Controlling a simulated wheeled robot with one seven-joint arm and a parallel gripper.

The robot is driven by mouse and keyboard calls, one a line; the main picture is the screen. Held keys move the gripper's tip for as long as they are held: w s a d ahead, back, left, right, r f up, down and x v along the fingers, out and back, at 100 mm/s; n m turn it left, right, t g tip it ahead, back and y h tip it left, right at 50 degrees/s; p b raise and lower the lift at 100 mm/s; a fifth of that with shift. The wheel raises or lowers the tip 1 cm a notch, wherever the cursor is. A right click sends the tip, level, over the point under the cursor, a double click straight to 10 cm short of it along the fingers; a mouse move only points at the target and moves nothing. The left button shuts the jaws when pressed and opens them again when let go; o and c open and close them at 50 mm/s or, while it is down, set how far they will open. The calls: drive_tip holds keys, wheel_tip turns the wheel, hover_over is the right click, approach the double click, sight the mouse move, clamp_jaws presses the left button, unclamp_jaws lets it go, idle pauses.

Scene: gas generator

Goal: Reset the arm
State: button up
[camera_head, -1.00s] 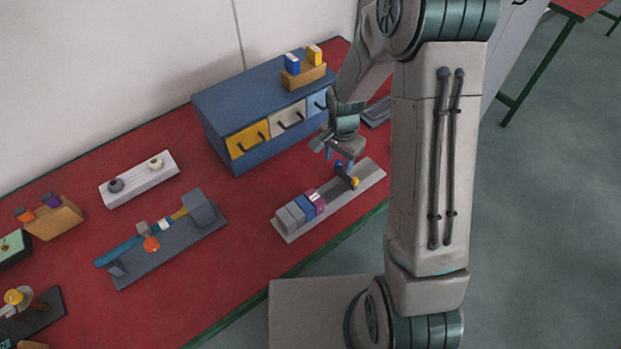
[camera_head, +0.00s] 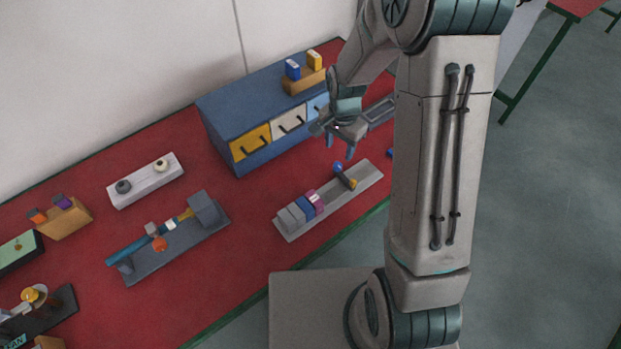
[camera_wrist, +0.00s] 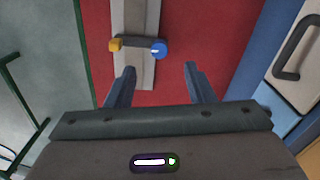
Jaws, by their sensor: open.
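My gripper (camera_head: 338,146) is open and empty in the head view, above the red table near the right end of a light grey tray (camera_head: 345,192). In the wrist view my gripper (camera_wrist: 160,78) shows two dark blue fingers spread apart with nothing between them. Beyond the fingertips, a small bar with a blue end (camera_wrist: 159,50) and a yellow end (camera_wrist: 115,44) lies across the tray. My forearm hides part of the table's right side in the head view.
A blue cabinet (camera_head: 215,135) with yellow, white and light blue drawers stands behind the tray. A grey stand (camera_head: 180,250) with a blue tube is to the left. A white block (camera_head: 145,185) with two round pieces lies farther back. Open floor (camera_head: 560,230) is at the right.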

drive_tip(key=s+d+r+n+t, duration=0.1)
drive_tip(key=s+r+n, duration=0.1)
drive_tip(key=s+r, duration=0.35)
drive_tip(key=s+d+r+n+t, duration=0.1)
drive_tip(key=s+d+r+n, duration=0.1)
drive_tip(key=r, duration=0.7)
drive_tip(key=s+d+r+n+t, duration=0.1)
drive_tip(key=s+r+n, duration=0.4)
drive_tip(key=s, duration=0.6)
wheel_tip(320, 180, up, 2)
drive_tip(key=shift+d+r+t, duration=0.1)
drive_tip(key=shift+d+t, duration=0.1)
drive_tip(key=shift+t, duration=0.2)
idle(1.2)
